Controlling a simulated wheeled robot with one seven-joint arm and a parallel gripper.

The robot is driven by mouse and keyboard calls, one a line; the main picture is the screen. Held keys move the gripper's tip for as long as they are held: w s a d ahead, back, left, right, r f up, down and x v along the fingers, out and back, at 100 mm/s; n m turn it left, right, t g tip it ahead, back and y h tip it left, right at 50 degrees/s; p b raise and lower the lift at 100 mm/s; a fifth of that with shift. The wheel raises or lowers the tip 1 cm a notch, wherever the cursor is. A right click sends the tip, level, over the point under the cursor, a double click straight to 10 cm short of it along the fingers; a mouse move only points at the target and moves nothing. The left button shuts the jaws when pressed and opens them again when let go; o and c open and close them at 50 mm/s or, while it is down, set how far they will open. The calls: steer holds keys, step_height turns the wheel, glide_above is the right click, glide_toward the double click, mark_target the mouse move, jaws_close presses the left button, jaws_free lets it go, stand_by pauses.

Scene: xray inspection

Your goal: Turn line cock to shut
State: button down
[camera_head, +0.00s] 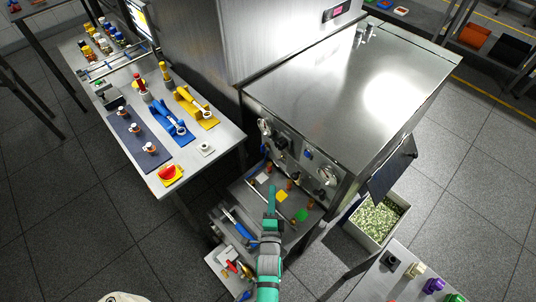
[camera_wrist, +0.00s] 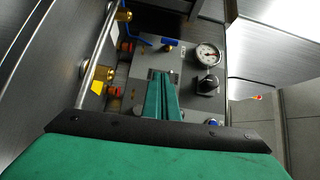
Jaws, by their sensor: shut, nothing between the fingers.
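My gripper (camera_head: 271,190) is shut and empty, in front of the steel cabinet's lower panel in the head view. In the wrist view its green fingers (camera_wrist: 162,78) are together and point at the grey panel (camera_wrist: 183,62). A blue lever (camera_wrist: 139,40) sits by brass fittings (camera_wrist: 122,15) on a pipe, beyond and left of the fingertips; it may be the line cock, but no label is readable. Its lower parts are partly hidden. The fingers look apart from the lever. A round gauge (camera_wrist: 207,54) and a black knob (camera_wrist: 207,84) are right of the fingers.
The steel cabinet (camera_head: 335,85) rises behind the panel. A side table (camera_head: 215,152) with blue and yellow fixtures stands left. A bin of green-white bits (camera_head: 352,222) stands right. A metal pipe (camera_wrist: 98,55) runs along the left of the panel in the wrist view.

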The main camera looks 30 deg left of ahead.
steer(key=a+x, duration=0.1)
steer(key=x, duration=0.2)
glide_toward(264, 150)
steer(key=w, duration=0.5)
steer(key=shift+a+f, duration=0.1)
steer(key=shift+a, duration=0.85)
steer(key=shift+a, duration=0.1)
steer(key=shift+w+m, duration=0.2)
steer(key=shift+m, duration=0.1)
